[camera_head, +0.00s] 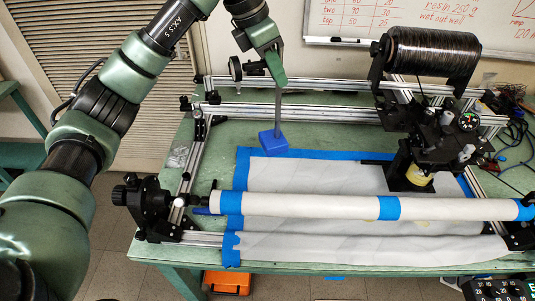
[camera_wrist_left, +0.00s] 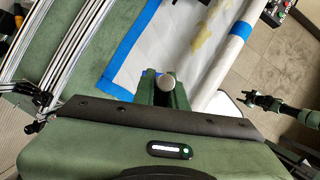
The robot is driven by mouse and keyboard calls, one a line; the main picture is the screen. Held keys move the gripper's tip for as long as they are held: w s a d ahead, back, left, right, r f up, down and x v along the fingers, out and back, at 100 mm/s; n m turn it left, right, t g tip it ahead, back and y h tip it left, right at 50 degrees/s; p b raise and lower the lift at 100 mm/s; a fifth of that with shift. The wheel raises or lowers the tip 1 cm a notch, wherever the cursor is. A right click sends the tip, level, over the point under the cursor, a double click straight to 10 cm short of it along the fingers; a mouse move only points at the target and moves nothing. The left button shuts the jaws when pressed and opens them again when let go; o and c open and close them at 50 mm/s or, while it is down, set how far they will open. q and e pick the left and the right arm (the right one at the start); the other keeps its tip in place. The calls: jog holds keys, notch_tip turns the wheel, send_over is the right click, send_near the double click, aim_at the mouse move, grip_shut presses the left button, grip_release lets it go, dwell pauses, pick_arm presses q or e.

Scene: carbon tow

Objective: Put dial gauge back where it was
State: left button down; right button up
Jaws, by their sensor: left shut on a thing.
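The dial gauge stand has a blue square base (camera_head: 273,143), a thin grey post (camera_head: 278,108) and a round dark dial (camera_head: 236,68) out to the left. My left gripper (camera_head: 277,78) is shut on the upper part of the post, which is close to upright. The base shows at the top left edge of the blue-taped white sheet; I cannot tell whether it touches the table. In the left wrist view, the round post top (camera_wrist_left: 166,83) sits between the fingers, and the base is mostly hidden. A green arm with a dark end (camera_wrist_left: 262,101), apparently my right, shows small there.
A white roller (camera_head: 310,206) with blue tape spans the front of the green table. A black tow spool (camera_head: 432,51) and carriage (camera_head: 440,135) stand at the right. Aluminium rails (camera_head: 330,112) cross the back. Bare table lies left of the base.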

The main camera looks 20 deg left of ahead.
aim_at(275, 136)
pick_arm(q)
jog(key=f+p, duration=0.1)
jog(key=f, duration=0.4)
jog(key=f+p, duration=0.1)
jog(key=f, duration=0.4)
jog(key=f+p, duration=0.2)
jog(key=f, duration=0.3)
jog(key=shift+w+d, duration=0.1)
jog(key=shift+d, duration=0.2)
jog(key=shift+f, duration=0.65)
notch_tip(275, 136, down, 3)
jog(key=shift+r+p, duration=0.1)
jog(key=shift+p, duration=0.45)
jog(key=shift+f, duration=0.25)
